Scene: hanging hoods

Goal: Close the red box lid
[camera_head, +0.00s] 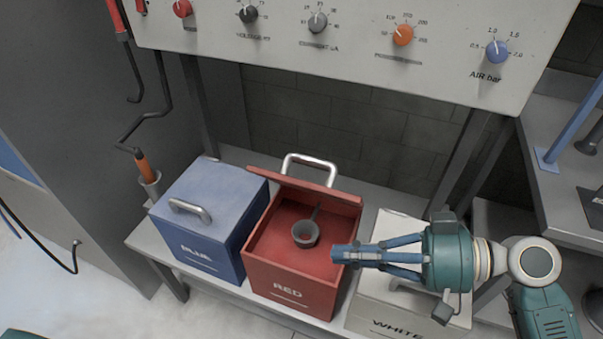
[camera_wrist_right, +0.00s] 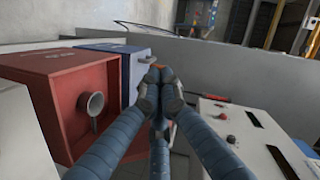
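The red box (camera_head: 290,290) stands on the bench between the blue and white boxes, and its lid (camera_head: 322,189) is open, tilted up at the back. The lid's silver handle (camera_head: 309,160) points up behind it. A small grey cup with a handle (camera_head: 305,234) is inside the box. My right gripper (camera_head: 345,255) has its blue fingers together, with nothing seen between them, at the box's right side; I cannot tell if it touches. In the right wrist view the fingers (camera_wrist_right: 160,90) converge beside the red box (camera_wrist_right: 70,100). My left gripper is not in view.
The blue box (camera_head: 210,205) with a closed lid is on the left. The white box (camera_head: 408,318) is under my right arm. A control panel with knobs (camera_head: 340,45) overhangs the bench at the back. A soldering-iron-like tool (camera_head: 144,168) hangs left of the blue box.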

